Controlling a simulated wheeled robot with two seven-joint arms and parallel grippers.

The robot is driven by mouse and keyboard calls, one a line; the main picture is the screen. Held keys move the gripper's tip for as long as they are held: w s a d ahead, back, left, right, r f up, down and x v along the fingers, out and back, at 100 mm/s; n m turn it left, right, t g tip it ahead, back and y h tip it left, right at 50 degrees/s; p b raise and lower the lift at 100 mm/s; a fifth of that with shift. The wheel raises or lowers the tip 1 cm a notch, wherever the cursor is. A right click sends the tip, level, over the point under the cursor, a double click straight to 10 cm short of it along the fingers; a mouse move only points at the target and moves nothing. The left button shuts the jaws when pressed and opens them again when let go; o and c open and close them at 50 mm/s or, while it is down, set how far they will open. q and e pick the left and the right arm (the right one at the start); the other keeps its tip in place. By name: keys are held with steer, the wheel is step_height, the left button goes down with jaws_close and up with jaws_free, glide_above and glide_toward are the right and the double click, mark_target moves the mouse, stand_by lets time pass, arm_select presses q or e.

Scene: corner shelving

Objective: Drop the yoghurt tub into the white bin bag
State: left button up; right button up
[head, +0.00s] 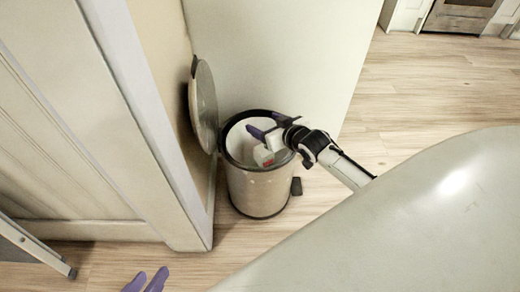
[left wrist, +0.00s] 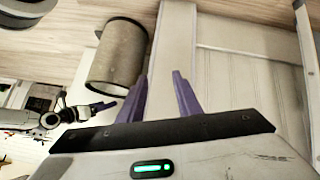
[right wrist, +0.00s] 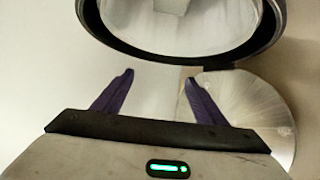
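The white bin bag (head: 238,143) lines the open round bin (head: 258,190); it also shows in the right wrist view (right wrist: 140,22). A pale shape (right wrist: 186,4) shows inside the bag in the right wrist view. My right gripper (head: 268,124) is over the bin's far rim, its fingers apart with nothing between them. My left gripper (head: 146,279) is open and empty, low at the bottom edge.
The bin's round metal lid (head: 205,106) stands raised on the left, close to a cabinet side (head: 165,85). A pale panel (head: 280,50) stands behind the bin. A large pale rounded surface (head: 430,215) fills the lower right. Wooden floor (head: 420,95) is clear at the right.

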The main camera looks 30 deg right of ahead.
arm_select(q)
steer(key=a+p, duration=0.1)
steer(key=p, duration=0.2)
steer(key=a+r+n+y+p, duration=0.1)
steer(key=shift+s+a+t+p, duration=0.35)
steer(key=shift+t+p, duration=0.05)
arm_select(e)
steer(key=v, duration=1)
steer(key=shift+s, duration=0.2)
steer(key=shift+r, duration=0.1)
